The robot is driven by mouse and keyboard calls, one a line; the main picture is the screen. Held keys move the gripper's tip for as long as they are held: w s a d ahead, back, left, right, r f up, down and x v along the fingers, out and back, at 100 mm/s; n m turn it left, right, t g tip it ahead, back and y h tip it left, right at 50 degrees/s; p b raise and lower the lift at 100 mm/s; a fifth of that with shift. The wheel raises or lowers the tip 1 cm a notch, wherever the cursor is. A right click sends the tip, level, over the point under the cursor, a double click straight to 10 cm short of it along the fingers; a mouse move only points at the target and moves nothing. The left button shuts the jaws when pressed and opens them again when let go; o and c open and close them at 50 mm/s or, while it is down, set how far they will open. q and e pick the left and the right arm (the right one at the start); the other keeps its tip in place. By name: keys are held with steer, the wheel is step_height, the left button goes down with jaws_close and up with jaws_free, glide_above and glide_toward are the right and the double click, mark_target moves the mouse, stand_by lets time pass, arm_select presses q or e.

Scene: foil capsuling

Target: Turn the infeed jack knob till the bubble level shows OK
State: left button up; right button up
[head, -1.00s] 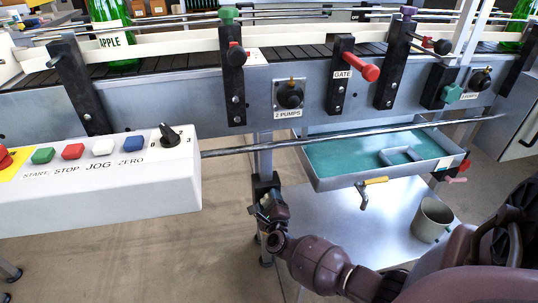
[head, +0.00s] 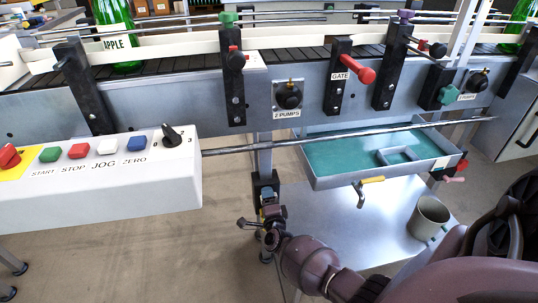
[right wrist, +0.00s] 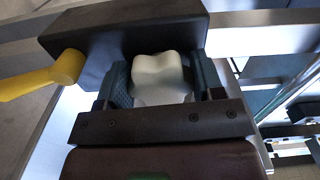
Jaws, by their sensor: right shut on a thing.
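The pale grey-white lobed knob (right wrist: 160,75), which I take for the infeed jack knob, sits between the two blue-grey finger pads of my right gripper (head: 267,201). The gripper is shut on it, beside the dark block on the conveyor leg (head: 265,182). In the right wrist view the knob is below a dark block (right wrist: 120,32), with a yellow handle (right wrist: 40,78) to its left. In the head view the gripper hides the knob. I cannot make out the bubble level or its reading. My left gripper is not in view.
A tray with a teal floor (head: 330,181) hangs right of the leg, with a yellow-handled crank (head: 372,180) at its front. A grey mug (head: 428,218) stands on the lower shelf (head: 365,225). The white control panel (head: 100,190) and a long rail (head: 300,141) lie above the arm.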

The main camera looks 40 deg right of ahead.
steer(key=n, duration=0.4)
steer(key=shift+n+p, duration=0.3)
steer(key=n, duration=0.3)
steer(key=shift+f, duration=0.15)
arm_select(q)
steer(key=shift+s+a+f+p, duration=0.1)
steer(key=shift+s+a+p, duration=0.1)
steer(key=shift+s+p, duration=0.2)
arm_select(e)
steer(key=shift+s+f+n, duration=0.1)
steer(key=shift+n, duration=1.5)
steer(key=o, duration=0.9)
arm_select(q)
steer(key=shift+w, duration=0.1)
